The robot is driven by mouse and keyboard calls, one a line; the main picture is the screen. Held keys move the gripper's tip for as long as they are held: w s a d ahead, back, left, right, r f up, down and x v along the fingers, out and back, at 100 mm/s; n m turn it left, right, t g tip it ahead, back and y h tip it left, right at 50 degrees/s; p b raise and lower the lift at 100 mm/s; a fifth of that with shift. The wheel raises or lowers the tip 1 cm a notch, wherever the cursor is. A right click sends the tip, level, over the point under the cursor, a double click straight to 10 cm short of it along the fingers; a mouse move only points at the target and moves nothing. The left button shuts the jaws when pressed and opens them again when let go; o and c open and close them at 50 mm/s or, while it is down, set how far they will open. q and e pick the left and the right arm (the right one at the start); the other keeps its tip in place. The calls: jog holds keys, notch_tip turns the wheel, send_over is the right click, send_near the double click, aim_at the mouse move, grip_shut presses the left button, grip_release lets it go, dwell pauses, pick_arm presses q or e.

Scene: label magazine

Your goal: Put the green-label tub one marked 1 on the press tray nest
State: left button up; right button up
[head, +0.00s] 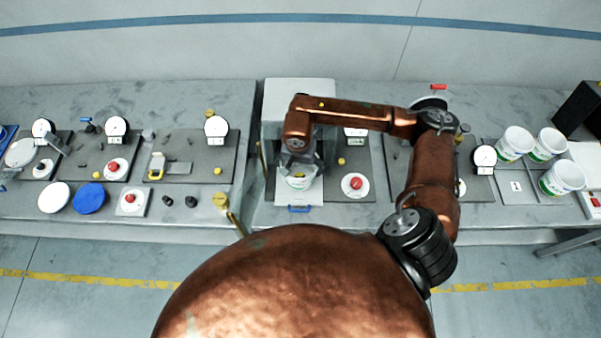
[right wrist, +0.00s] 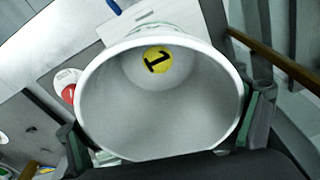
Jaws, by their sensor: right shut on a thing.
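A white tub (head: 299,183) with a trace of green on its side is under my right gripper (head: 298,162), which is shut on it. In the right wrist view the tub (right wrist: 110,107) shows its open mouth, with a yellow disc marked 1 inside, and my gripper's fingers lie on either side of its rim. The pale press tray (head: 284,193) with a blue handle is under the tub in the head view. The tub covers the nest, so I cannot tell whether it is seated. My left gripper is out of view.
The press housing (head: 300,88) stands behind the tub. A red button (head: 355,184) is to the right. Three white tubs with green labels (head: 515,143) stand at the far right. Dials, a blue disc (head: 89,198) and a white disc (head: 54,197) are on the left.

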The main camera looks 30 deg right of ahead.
aim_at(300, 176)
jog(key=shift+s+f, duration=0.1)
jog(key=shift+f, duration=0.55)
jog(key=shift+w+a+f+p, duration=0.1)
jog(key=shift+w+f+p, duration=0.15)
jog(key=shift+f, duration=0.4)
jog(key=shift+w+f+p, duration=0.1)
jog(key=shift+f+p, duration=0.2)
jog(key=shift+f, duration=0.3)
jog(key=shift+s+f+p, duration=0.25)
jog(key=shift+f+p, duration=0.35)
jog(key=shift+f, duration=0.55)
jog(key=shift+w+d+f+p, duration=0.2)
jog(key=shift+w+p, duration=0.05)
jog(key=shift+p, duration=0.05)
jog(key=shift+w+f, duration=0.2)
jog(key=shift+w+d+f, duration=0.1)
jog(key=shift+f, duration=0.1)
jog(key=o, duration=0.6)
jog(key=shift+f+b, duration=0.1)
jog(key=shift+b, duration=0.2)
jog(key=o, duration=0.3)
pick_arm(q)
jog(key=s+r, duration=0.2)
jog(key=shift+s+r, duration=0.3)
pick_arm(e)
jog(key=shift+o, duration=0.3)
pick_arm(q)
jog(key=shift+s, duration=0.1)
